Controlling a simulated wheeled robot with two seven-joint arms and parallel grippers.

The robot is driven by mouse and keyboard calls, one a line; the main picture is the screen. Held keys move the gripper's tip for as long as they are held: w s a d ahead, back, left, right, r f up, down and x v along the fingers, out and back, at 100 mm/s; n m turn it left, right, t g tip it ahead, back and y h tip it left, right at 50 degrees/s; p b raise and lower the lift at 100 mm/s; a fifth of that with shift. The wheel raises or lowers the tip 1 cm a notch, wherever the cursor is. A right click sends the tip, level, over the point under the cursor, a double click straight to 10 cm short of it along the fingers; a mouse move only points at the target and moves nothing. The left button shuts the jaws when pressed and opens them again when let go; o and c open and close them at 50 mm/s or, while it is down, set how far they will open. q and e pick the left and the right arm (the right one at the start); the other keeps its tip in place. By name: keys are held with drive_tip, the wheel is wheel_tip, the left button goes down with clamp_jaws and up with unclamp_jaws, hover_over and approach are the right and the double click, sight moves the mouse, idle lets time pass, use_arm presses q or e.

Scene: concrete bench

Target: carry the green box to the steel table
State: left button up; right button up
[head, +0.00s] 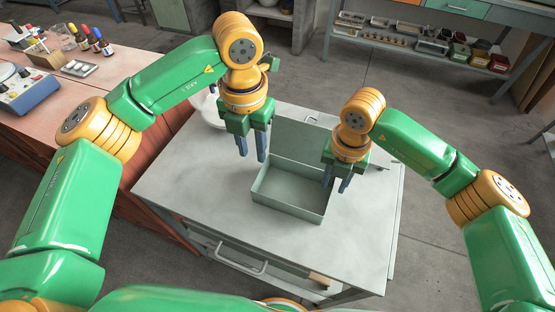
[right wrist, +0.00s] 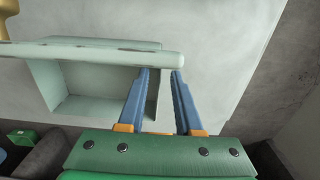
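The green box (head: 290,207) is a pale grey-green, open-topped box with its lid (head: 300,140) raised at the back. It stands empty on the grey steel table (head: 190,180). My left gripper (head: 253,157) is open and empty by the box's left end, fingers pointing down. My right gripper (head: 336,182) is open at the box's right end, fingers pointing down. In the right wrist view, the box (right wrist: 95,85) shows its end wall between the two separated fingers (right wrist: 162,85); I cannot tell whether they touch it.
A reddish wooden bench (head: 85,105) at the left holds small bottles, a tray and a blue device (head: 28,92). A rack with bins (head: 430,45) stands at the back right. The table's front and right parts are clear. Concrete floor lies around it.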

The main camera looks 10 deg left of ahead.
wheel_tip(320, 180, up, 9)
drive_tip(key=shift+f, duration=0.15)
